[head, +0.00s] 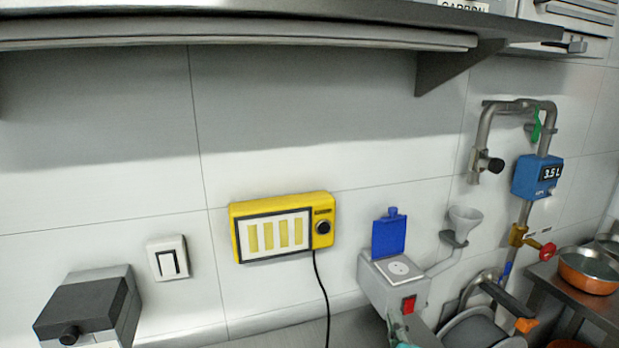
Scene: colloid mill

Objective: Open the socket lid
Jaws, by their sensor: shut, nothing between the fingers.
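A blue socket lid (389,234) stands raised at the back edge of a grey socket box (378,291) in the head view, right of centre. The round white socket face (399,268) on top of the box is uncovered. A red rocker switch (408,304) sits on the front of the box.
A yellow wall unit (282,227) with a black cable (322,295) is left of the socket box. A funnel (465,220) and pipework with a blue meter (537,176) are to its right. A metal shelf (240,36) overhangs above. Pans (588,270) stand far right.

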